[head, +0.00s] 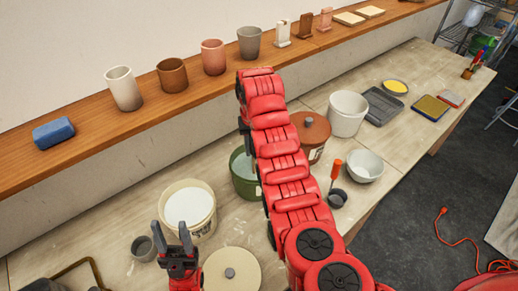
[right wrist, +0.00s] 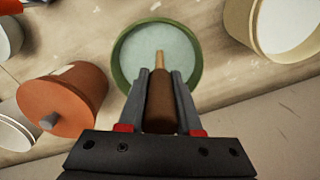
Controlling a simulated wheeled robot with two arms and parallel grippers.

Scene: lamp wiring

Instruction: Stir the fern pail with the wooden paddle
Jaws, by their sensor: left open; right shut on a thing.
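The fern-green pail (head: 243,184) stands on the bench, partly hidden behind my right arm in the head view. The right wrist view shows its round rim (right wrist: 117,70) and pale grey-green contents. My right gripper (right wrist: 160,78) is shut on the brown handle of the wooden paddle (right wrist: 160,105), above the pail. The paddle's pale shaft points down over the contents; I cannot tell how deep its end reaches. In the head view the right gripper is mostly hidden by the arm. My left gripper (head: 171,232) is open and empty, in front of the cream pail.
The cream pail (head: 203,230) with white contents and a round cream lid (head: 238,275) are near the left gripper. A terracotta lidded pot (head: 312,130) stands close right of the green pail, also in the right wrist view (right wrist: 60,100). A shelf with cups runs behind.

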